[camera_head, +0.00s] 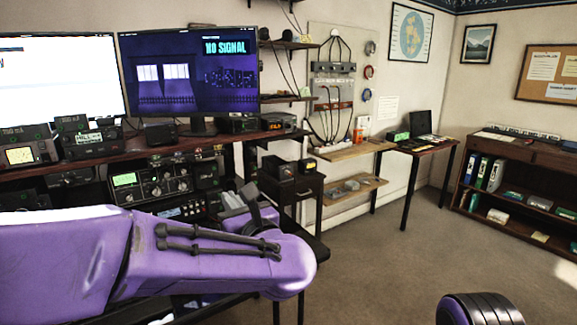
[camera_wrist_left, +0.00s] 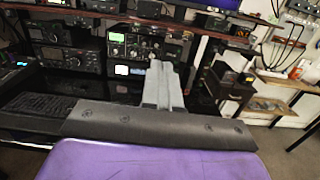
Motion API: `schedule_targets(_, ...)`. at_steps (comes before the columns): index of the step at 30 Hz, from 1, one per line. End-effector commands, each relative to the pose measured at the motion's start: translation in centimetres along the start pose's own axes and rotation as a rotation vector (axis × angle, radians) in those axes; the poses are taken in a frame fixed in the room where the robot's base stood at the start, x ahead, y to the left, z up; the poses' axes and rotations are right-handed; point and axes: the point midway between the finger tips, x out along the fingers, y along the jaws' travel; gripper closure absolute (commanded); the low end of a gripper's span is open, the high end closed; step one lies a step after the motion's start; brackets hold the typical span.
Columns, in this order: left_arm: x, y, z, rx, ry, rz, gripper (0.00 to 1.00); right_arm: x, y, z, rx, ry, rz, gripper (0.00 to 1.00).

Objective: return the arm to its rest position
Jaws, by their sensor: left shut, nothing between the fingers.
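My left arm, purple, reaches in from the left across the lower part of the head view. My left gripper (camera_head: 250,198) is partly hidden behind the arm in that view. In the left wrist view its grey fingers (camera_wrist_left: 161,72) are together with nothing between them, pointing toward the radio desk. A radio with a lit green dial and several knobs (camera_head: 150,184) stands on the desk; it also shows in the left wrist view (camera_wrist_left: 130,44). The fingers appear in front of the radio there, and I see no contact. My right gripper is not in view.
Two monitors (camera_head: 190,85) stand on the upper shelf (camera_head: 120,148). A small dark stand (camera_head: 305,188) is right of the desk. Wooden wall shelves (camera_head: 350,152), a side table (camera_head: 425,148) and a bookcase (camera_head: 520,175) line the room.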

Motion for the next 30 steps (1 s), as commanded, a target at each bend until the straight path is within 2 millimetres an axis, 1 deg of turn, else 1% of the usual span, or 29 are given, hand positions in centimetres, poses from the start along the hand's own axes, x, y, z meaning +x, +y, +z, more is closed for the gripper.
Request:
schedule_targets(8,-0.2,-1.1,0.0,0.283,-0.026,-0.064,1.00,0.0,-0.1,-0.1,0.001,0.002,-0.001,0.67)
schedule_targets(11,-0.2,-1.4,-0.5,0.454,-0.054,-0.101,1.00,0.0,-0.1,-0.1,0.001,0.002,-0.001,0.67)
schedule_targets(14,0.1,-1.4,-1.8,0.686,-0.092,-0.143,1.00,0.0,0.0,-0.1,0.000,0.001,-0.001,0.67)
schedule_targets(16,0.4,-1.2,-3.9,0.889,-0.113,-0.181,1.00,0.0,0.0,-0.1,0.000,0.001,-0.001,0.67)
schedule_targets(17,0.7,-1.1,-5.1,0.983,-0.120,-0.199,1.00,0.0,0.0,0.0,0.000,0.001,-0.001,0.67)
schedule_targets(18,0.8,-0.8,-6.9,1.101,-0.127,-0.227,1.00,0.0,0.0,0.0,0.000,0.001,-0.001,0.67)
schedule_targets(20,1.0,-0.2,-9.7,1.274,-0.135,-0.271,1.00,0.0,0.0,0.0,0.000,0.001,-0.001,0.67)
schedule_targets(21,1.1,0.3,-11.9,1.394,-0.138,-0.306,1.00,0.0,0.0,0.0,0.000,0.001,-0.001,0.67)
schedule_targets(23,0.9,1.4,-15.7,1.581,-0.143,-0.372,1.00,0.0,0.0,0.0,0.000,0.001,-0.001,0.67)
schedule_targets(24,0.6,2.3,-18.5,1.708,-0.145,-0.425,1.00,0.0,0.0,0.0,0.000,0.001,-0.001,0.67)
schedule_targets(26,-0.1,4.0,-22.7,1.889,-0.150,-0.517,1.00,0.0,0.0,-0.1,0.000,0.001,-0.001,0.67)
schedule_targets(27,-0.7,5.3,-25.5,1.999,-0.153,-0.583,1.00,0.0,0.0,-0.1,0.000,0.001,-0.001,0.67)
schedule_targets(29,-1.9,7.4,-29.4,2.147,-0.158,-0.690,1.00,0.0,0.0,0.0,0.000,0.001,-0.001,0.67)
schedule_targets(30,-2.9,8.9,-32.0,2.235,-0.163,-0.767,1.00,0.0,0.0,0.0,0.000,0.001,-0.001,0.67)
